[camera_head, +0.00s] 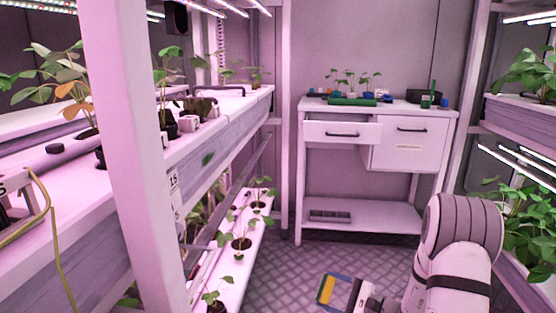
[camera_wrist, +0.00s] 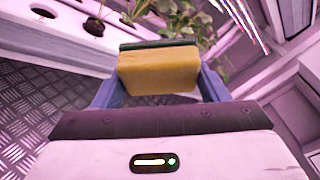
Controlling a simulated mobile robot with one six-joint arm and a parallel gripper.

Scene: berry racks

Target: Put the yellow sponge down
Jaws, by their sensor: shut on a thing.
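The yellow sponge (camera_wrist: 158,72) is a block with a dark green layer along one side. In the wrist view it sits between the two blue fingers of my gripper (camera_wrist: 157,88), which is shut on it. In the head view my gripper (camera_head: 332,293) is low at the bottom, above the patterned floor, and the sponge (camera_head: 326,289) shows as a small yellow patch between the fingers. Part of the gripper is cut off by the lower edge of the head view.
A white workbench (camera_head: 437,113) with drawers stands at the back; its left drawer (camera_head: 342,133) is pulled out. Small plants, a green roll (camera_head: 352,101) and other items are on top. A lower shelf (camera_head: 385,218) is mostly bare. Plant racks line both sides, with floor (camera_head: 300,255) between.

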